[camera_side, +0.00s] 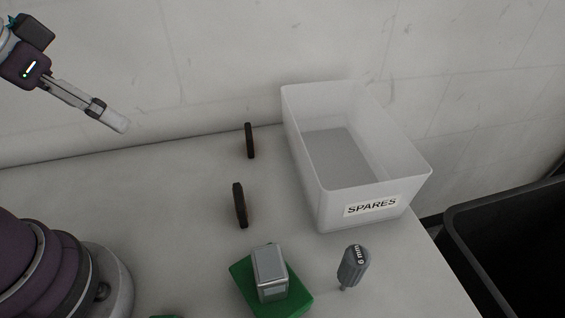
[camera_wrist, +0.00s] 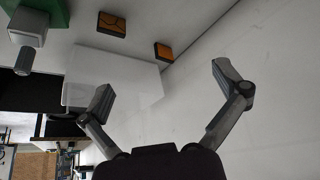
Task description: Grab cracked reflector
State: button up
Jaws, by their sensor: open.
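Two reflectors stand on edge on the grey bench, orange in the wrist view and dark and thin in the side view. One, with dark crack-like lines across its face (camera_wrist: 112,24), seems to be the cracked reflector; in the side view it is the nearer one (camera_side: 240,205), close to the green block. The other reflector (camera_wrist: 163,51) has a plainer face and stands nearer the wall (camera_side: 249,140). My gripper (camera_wrist: 163,86) is open and empty. In the side view my gripper (camera_side: 116,121) is high at the upper left, well apart from both reflectors.
A translucent bin labelled SPARES (camera_side: 372,207) stands right of the reflectors, looking empty. A green block (camera_side: 242,281) bears a silver boxy part (camera_side: 270,268). A grey-handled tool (camera_side: 354,266) stands beside it. A black container (camera_side: 500,225) is past the bench's right edge.

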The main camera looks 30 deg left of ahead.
aim_at(238, 195)
jog(key=w+d+f+n+h, duration=0.1)
jog(key=f+n+h, duration=0.2)
jog(key=n, duration=0.3)
jog(key=w+d+f+n+g+h, duration=0.1)
jog(key=f+n+h, duration=0.2)
jog(key=f+n, duration=0.3)
jog(key=w+f+n+h, duration=0.1)
jog(key=f+n+h, duration=0.2)
jog(key=n, duration=0.3)
jog(key=shift+d+f+n+g+h, duration=0.3)
jog(key=shift+d+f+n, duration=0.1)
jog(key=shift+f, duration=0.35)
jog(key=n+t, duration=0.1)
jog(key=n, duration=0.2)
jog(key=w+n+t+h, duration=0.1)
jog(key=n, duration=0.1)
jog(key=shift+w+a+f+t, duration=0.1)
jog(key=shift+f+t, duration=0.15)
jog(key=shift+t, duration=0.05)
jog(key=shift+w+f+n+t, duration=0.1)
jog(key=shift+w+n+t, duration=0.05)
jog(key=shift+n+t, duration=0.2)
jog(key=x, duration=1)
jog(key=shift+f, duration=0.2)
jog(key=c, duration=1)
jog(key=shift+c, duration=0.2)
